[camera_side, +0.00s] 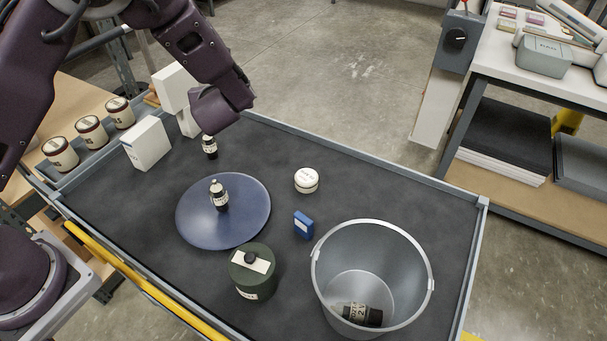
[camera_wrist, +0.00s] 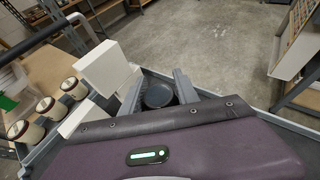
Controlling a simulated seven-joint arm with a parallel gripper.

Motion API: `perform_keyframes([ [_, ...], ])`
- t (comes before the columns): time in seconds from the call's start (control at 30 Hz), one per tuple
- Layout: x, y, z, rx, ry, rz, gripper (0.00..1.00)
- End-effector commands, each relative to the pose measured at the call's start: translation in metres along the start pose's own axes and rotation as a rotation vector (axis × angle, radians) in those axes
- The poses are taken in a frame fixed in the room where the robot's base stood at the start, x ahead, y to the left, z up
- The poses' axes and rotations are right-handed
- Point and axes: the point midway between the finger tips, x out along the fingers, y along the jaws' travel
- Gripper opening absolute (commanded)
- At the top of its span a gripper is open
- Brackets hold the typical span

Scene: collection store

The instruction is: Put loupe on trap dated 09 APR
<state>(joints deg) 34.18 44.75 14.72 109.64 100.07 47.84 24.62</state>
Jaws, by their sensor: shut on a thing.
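My gripper (camera_wrist: 158,86) is shut on a small dark cylinder with a pale band, which looks like the loupe (camera_side: 210,149). In the wrist view its round dark top (camera_wrist: 158,97) shows between the fingers. In the side view my wrist hides the fingers; I cannot tell whether the loupe touches the tray table (camera_side: 330,160).
White boxes (camera_side: 146,143) stand between my gripper and the pots. A similar dark cylinder (camera_side: 219,196) stands on a blue disc (camera_side: 253,222); another lies in a grey bucket (camera_side: 424,250). A green canister (camera_side: 250,287), white tub (camera_side: 307,180) and blue box (camera_side: 303,225) are nearby.

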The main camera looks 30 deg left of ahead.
Motion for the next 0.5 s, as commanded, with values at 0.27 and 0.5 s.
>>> perform_keyframes([
  [0.27,-0.054,-0.118,-0.022,0.156,-0.007,-0.332,0.00],
  [0.5,-0.086,-0.162,-0.035,0.221,-0.014,-0.466,0.00],
])
